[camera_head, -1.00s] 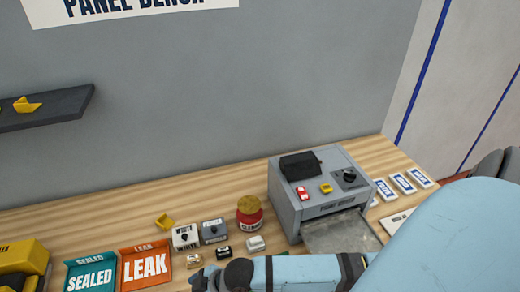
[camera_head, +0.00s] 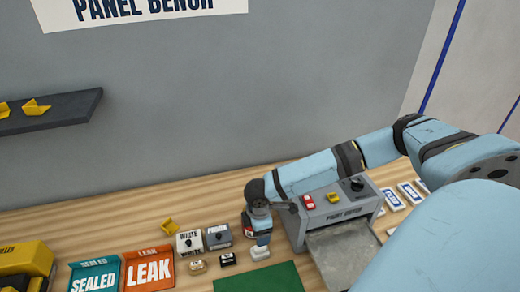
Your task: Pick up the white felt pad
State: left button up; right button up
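The white felt pad (camera_head: 260,254) appears as a small whitish block on the wooden bench, left of the grey machine and just behind the green mat. My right gripper (camera_head: 262,243) reaches down onto it from above, and its fingertips are at or touching the pad's top. The gripper is small here and partly hidden by its own wrist, so I cannot tell whether its fingers are open or closed on the pad. My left gripper is not in view.
A grey machine (camera_head: 342,217) with a metal tray (camera_head: 343,258) stands to the right. A white box (camera_head: 189,244), a grey box (camera_head: 218,237), a tan block (camera_head: 198,266) and a black block (camera_head: 228,259) sit left of the pad. A jar (camera_head: 248,226) is partly hidden behind my arm. A green mat (camera_head: 260,281) lies in front.

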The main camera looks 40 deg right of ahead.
aim_at(259, 251)
notch_tip(259, 251, down, 12)
jog(key=shift+f+p, duration=0.15)
jog(key=shift+p, duration=0.4)
jog(key=c, duration=1)
